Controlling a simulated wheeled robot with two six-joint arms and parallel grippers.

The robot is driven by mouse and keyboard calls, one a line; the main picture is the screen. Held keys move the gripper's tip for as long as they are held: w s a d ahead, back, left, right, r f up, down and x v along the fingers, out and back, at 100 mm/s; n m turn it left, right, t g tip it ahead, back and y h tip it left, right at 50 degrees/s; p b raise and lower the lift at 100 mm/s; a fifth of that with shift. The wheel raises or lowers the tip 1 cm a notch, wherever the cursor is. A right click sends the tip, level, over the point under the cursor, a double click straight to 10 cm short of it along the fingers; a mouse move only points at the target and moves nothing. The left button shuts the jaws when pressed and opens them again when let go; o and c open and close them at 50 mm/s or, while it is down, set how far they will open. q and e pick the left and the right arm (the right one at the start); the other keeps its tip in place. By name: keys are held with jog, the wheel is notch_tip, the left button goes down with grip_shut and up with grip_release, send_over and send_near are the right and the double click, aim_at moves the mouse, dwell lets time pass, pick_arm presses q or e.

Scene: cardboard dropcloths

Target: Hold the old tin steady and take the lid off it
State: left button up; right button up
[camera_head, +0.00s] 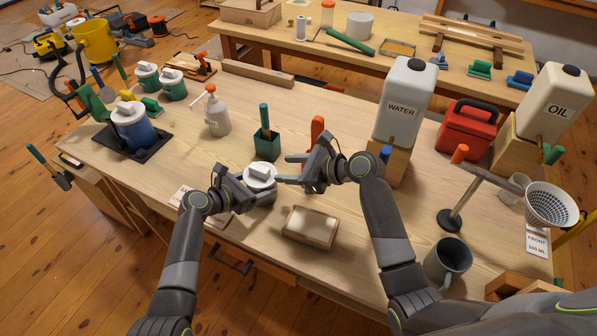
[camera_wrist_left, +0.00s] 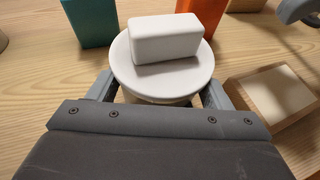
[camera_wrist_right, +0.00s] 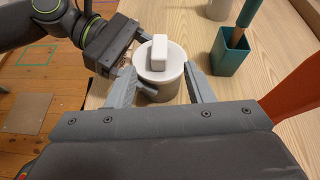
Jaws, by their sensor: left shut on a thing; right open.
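My left gripper (camera_head: 250,193) is shut around the tin's body, below the lid, one finger on each side. My right gripper (camera_head: 282,170) is open beside the tin at about lid height. In the right wrist view its fingers (camera_wrist_right: 160,88) spread to either side of the lid, with nothing held.
A teal holder (camera_head: 267,145) with a tool in it stands just behind the tin. A shallow wooden box (camera_head: 311,227) lies at the front right of it. A white pump bottle (camera_head: 217,118) stands back left, and a water container (camera_head: 405,103) on a wooden block back right.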

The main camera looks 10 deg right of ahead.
aim_at(260, 167)
jog(key=shift+m+t+y, duration=0.3)
jog(key=shift+m+t, duration=0.2)
jog(key=shift+m, duration=0.2)
jog(key=x, duration=0.9)
jog(key=shift+a+f, duration=0.3)
jog(key=shift+f, duration=0.25)
grip_shut()
jog(key=shift+r, duration=0.25)
jog(key=shift+r, duration=0.9)
